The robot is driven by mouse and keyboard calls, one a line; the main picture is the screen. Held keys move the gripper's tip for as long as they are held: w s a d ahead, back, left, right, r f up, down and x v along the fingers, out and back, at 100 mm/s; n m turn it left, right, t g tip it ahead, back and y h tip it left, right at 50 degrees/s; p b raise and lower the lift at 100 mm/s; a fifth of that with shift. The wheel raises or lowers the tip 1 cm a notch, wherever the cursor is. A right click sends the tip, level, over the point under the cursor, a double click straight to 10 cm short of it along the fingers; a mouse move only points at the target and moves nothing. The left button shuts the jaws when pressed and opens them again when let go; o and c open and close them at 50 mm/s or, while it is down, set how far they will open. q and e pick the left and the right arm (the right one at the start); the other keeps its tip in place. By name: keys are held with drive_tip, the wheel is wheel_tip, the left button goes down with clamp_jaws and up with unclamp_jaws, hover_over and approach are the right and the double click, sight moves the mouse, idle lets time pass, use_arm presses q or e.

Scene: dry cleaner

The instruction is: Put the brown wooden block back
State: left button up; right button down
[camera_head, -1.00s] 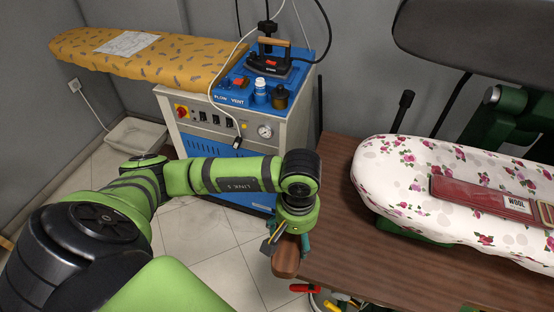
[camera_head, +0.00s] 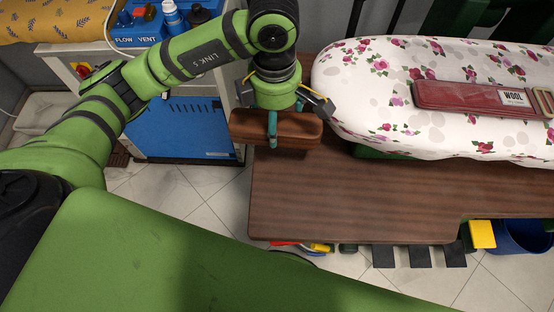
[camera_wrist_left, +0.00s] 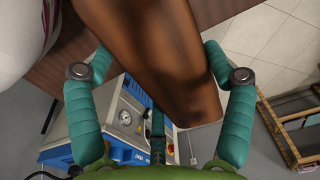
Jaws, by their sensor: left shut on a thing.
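The brown wooden block (camera_head: 297,129) is held in my left gripper (camera_head: 272,132), above the left end of the brown wooden table. My right gripper is not in view.
The brown table (camera_head: 340,205) has a clear front part. A floral ironing board (camera_head: 375,95) with a dark red strap (camera_head: 470,97) stands right of the block. A blue and grey steam unit (camera_head: 185,128) stands behind left. A blue bin (camera_head: 525,238) is at lower right.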

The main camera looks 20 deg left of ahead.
sight(277, 152)
use_arm(q)
drive_tip(key=shift+w+f, duration=0.1)
drive_tip(key=shift+f, duration=0.05)
drive_tip(key=shift+n, duration=0.3)
wheel_tip(277, 152, down, 10)
drive_tip(key=shift+r+p, duration=0.2)
drive_tip(key=shift+p, duration=0.3)
drive_tip(key=shift+f, duration=0.15)
drive_tip(key=o, duration=0.9)
wheel_tip(277, 152, up, 12)
drive_tip(key=shift+r+b, duration=0.15)
drive_tip(key=shift+b, duration=0.5)
